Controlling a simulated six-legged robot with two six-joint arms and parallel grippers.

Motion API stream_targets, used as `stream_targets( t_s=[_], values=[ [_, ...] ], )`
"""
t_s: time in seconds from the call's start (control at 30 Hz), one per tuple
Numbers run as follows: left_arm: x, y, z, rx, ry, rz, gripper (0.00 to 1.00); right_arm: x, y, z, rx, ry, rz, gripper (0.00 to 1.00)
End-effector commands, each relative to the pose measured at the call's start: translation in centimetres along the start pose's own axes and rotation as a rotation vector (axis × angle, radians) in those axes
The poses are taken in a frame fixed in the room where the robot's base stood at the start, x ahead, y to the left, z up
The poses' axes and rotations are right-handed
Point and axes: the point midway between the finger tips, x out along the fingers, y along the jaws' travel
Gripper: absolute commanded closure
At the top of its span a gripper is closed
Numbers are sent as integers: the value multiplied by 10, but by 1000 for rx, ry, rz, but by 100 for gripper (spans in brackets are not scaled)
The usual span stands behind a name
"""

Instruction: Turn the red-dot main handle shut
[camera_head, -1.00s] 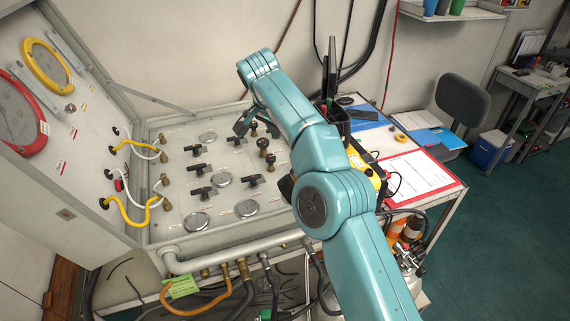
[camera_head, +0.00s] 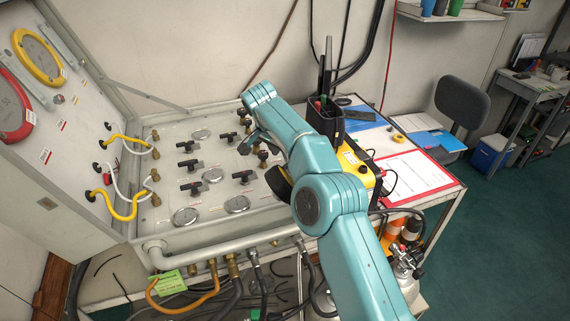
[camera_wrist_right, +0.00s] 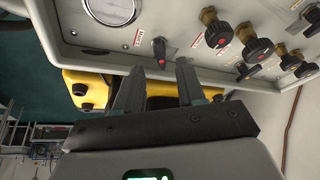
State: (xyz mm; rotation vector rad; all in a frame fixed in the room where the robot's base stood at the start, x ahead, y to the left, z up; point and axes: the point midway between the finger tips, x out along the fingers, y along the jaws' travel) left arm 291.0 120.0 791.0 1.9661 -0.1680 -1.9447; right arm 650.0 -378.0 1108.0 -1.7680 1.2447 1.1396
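The red-dot main handle (camera_wrist_right: 160,52) is a small black lever with a red dot, on the pale panel (camera_wrist_right: 205,22) in the right wrist view. It points roughly up and down in that picture. My right gripper (camera_wrist_right: 162,66) is open, with its two dark fingers apart. The handle is at or just beyond the fingertips, roughly between them; I cannot tell whether they touch it. In the head view my right gripper (camera_head: 251,143) hangs over the panel's right part (camera_head: 217,224), and I cannot make out the red dot there. My left gripper is not in view.
Several black handles (camera_head: 191,185) and round gauges (camera_head: 237,204) crowd the panel. Valve knobs (camera_wrist_right: 221,35) stand near the handle in the wrist view. A yellow case (camera_head: 354,162) and a black holder (camera_head: 325,122) stand right of the panel. Hoses (camera_head: 180,306) hang along its front.

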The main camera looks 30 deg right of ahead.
Motion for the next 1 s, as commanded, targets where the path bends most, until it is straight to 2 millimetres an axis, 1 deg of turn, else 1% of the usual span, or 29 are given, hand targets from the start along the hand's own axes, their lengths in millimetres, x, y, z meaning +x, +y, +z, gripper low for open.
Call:
stream_targets(
  t_s=[0.03, 0.1, 0.2, 0.3, 0.43, 0.63, 0.67, 0.7, 0.77, 0.8, 0.93, 1.0],
  values=[
    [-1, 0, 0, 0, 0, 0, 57, 11, 0, 0, -1, -1, 3, 61],
    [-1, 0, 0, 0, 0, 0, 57, 24, 1, 0, 0, -1, 2, 61],
    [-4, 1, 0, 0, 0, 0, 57, 37, 1, 0, -2, -1, 1, 61],
    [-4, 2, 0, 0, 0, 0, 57, 46, 1, -1, -2, -1, -1, 61],
    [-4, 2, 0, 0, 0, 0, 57, 51, 1, 0, -3, -1, -1, 61],
    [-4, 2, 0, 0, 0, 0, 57, 52, 1, 0, -3, -1, -2, 61],
    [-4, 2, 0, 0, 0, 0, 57, 52, 1, 0, -3, -1, -2, 64],
    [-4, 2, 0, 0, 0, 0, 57, 51, 1, 0, -3, -1, -2, 77],
    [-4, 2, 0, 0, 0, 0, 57, 51, 1, 0, -3, 0, -2, 97],
    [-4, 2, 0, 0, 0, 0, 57, 51, 1, 0, -3, -1, -2, 100],
    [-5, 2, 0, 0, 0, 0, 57, 51, 1, 0, -2, -1, -1, 100],
    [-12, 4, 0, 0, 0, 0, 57, 48, 0, -1, 8, -1, 4, 100]
  ],
)
